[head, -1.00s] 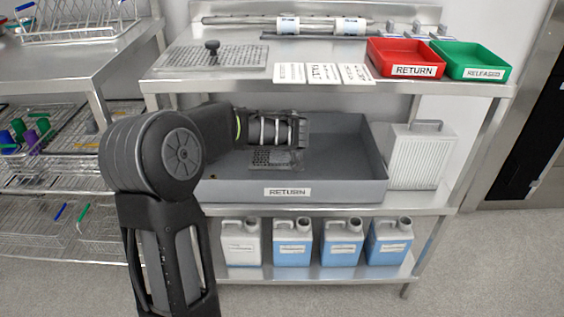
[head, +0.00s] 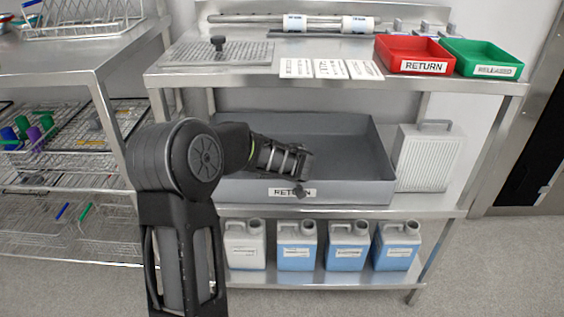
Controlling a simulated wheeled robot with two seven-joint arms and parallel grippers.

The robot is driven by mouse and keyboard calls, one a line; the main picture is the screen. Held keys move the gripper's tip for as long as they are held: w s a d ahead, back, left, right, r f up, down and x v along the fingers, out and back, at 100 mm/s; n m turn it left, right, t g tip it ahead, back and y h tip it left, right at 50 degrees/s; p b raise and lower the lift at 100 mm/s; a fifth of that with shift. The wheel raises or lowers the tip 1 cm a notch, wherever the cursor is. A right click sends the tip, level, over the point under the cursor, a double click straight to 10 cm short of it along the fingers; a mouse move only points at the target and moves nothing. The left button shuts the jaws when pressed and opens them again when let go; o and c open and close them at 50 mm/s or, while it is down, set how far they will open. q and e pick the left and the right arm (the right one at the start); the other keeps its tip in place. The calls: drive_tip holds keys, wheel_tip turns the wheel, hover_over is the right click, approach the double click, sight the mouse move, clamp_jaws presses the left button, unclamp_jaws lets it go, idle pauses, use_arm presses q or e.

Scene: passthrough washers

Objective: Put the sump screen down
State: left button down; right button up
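A perforated metal plate with a black knob, perhaps the sump screen (head: 245,54), lies flat at the left of the top shelf. It is apart from my grippers. My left gripper (head: 299,188) is at the front wall of the grey tray (head: 236,191), tilted downward, and its dark tip overlaps the RETURN label. Whether its fingers are open or hold something is too small and dark to tell. The small perforated piece seen earlier in the tray does not show now. My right gripper is not in view.
White cards (head: 331,69), a red RETURN bin (head: 412,57) and a green RELEASED bin (head: 482,61) stand on the top shelf. A ribbed white panel (head: 428,160) stands right of the tray. Several jugs (head: 346,247) line the bottom shelf. The visible tray floor looks clear.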

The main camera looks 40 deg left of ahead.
use_arm(q)
drive_tip(key=shift+r, duration=0.15)
drive_tip(key=c, duration=1.1)
unclamp_jaws()
drive_tip(key=shift+f, duration=0.2)
drive_tip(key=shift+o, duration=0.2)
drive_tip(key=shift+s+d+r, duration=0.1)
drive_tip(key=shift+d+r, duration=0.05)
drive_tip(key=shift+r, duration=0.15)
drive_tip(key=p+v, duration=0.1)
drive_tip(key=v, duration=1)
drive_tip(key=shift+s+d+r, duration=0.1)
drive_tip(key=shift+s+d, duration=0.05)
drive_tip(key=shift+s, duration=0.1)
